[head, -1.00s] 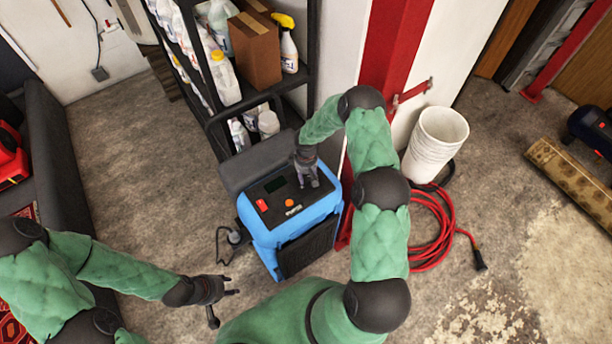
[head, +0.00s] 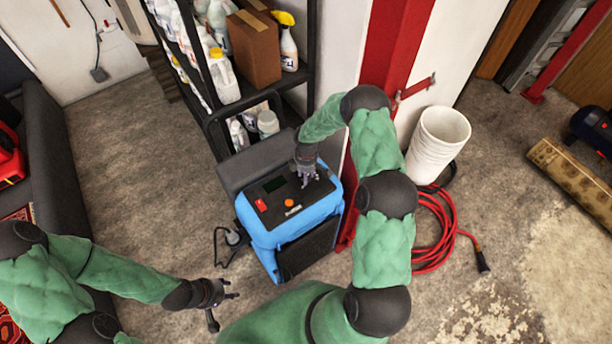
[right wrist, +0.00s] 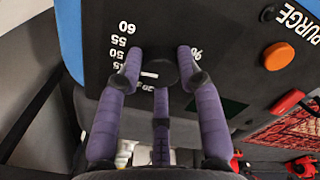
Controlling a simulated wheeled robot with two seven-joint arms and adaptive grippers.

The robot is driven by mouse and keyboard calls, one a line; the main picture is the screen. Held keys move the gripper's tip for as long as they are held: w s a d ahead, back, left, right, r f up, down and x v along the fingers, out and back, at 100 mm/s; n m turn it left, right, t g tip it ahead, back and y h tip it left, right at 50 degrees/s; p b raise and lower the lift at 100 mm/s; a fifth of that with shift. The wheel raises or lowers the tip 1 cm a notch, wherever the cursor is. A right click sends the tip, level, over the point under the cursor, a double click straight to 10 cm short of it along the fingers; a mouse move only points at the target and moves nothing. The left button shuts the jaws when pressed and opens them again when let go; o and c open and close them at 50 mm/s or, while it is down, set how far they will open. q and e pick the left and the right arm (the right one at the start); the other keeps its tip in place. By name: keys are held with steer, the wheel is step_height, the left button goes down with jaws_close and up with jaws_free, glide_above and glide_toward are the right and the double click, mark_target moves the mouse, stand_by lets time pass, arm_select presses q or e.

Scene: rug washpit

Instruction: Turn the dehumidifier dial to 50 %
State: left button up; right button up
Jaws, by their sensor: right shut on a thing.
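The blue dehumidifier (head: 290,232) stands on the floor with a dark top panel. Its black round dial (right wrist: 160,73) shows in the right wrist view. White numbers ring it, with 60, 55 and 50 readable at the left and a partly covered 90 at the right. A pale mark shows near the dial's left side; I cannot tell its exact setting. My right gripper (head: 312,180), with purple fingers, is shut around the dial, and its fingers hide some numbers. My left gripper (head: 228,290) is open and empty over the floor, left of the dehumidifier.
The panel has a red switch (head: 261,204) and an orange button (head: 289,203) marked PURGE. A shelf (head: 222,112) with bottles stands behind. White buckets (head: 438,142) and a coiled red hose (head: 447,232) lie to the right. Floor at the left is clear.

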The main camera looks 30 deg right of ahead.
steer(key=shift+n, duration=0.3)
steer(key=o, duration=1.1)
steer(key=shift+o, duration=0.2)
steer(key=shift+r, duration=0.1)
step_height(320, 180, up, 12)
steer(key=shift+f, duration=0.2)
